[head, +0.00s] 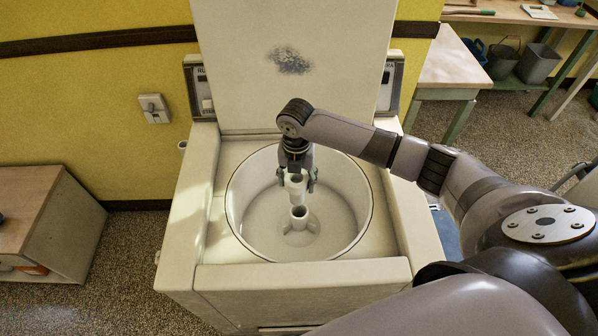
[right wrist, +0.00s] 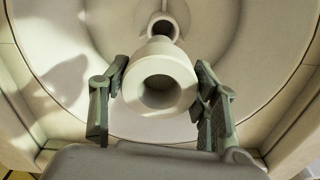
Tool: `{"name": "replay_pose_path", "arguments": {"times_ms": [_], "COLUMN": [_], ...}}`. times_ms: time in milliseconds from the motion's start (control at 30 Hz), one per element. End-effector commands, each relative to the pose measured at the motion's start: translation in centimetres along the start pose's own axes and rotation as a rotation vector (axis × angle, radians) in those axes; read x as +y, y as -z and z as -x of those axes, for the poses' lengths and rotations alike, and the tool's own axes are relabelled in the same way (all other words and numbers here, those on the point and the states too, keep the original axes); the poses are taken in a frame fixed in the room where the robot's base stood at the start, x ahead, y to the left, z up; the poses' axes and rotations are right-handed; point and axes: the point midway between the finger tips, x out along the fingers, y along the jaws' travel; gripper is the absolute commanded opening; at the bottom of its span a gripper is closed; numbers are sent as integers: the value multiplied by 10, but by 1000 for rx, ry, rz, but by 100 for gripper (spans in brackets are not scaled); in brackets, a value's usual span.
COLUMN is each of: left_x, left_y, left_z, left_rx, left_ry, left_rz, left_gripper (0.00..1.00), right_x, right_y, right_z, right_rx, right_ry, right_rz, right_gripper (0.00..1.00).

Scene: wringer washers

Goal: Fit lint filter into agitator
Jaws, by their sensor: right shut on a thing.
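The lint filter (head: 296,184) is a pale hollow cylinder. My right gripper (head: 298,185) is shut on it and holds it inside the washer tub. In the right wrist view the filter (right wrist: 160,82) shows its round open end between the two fingers (right wrist: 160,90). The agitator (head: 299,222) stands upright in the middle of the tub, with an open-topped post and a flared base. In the head view the filter is just above and slightly behind the post top. In the right wrist view the agitator's open top (right wrist: 163,27) shows beyond the filter, apart from its opening. My left gripper is not in view.
The round tub wall (head: 357,235) surrounds my right gripper. The washer's raised lid (head: 290,90) stands behind the arm. A wooden cabinet (head: 62,215) is at the left, and a bench (head: 448,68) with buckets (head: 538,62) nearby is at the right.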

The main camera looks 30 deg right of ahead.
Motion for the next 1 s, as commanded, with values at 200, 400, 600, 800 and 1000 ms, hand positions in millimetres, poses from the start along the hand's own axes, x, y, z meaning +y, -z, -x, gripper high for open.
{"name": "replay_pose_path", "arguments": {"times_ms": [200,400,600,800,1000], "left_x": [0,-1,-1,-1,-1], "left_y": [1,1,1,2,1], "left_z": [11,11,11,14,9], "left_rx": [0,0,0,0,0], "left_ry": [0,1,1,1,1], "left_rz": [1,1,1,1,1], "left_gripper": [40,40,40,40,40], "right_x": [-4,-5,-5,-5,-5], "right_y": [-5,-6,-6,-6,-7], "right_z": [-2,-3,-3,-2,-12], "right_rx": [1,0,0,-1,-2], "right_ry": [-1,-1,-1,-2,-4], "right_rz": [137,161,160,159,159], "right_gripper": [29,29,29,29,29]}}
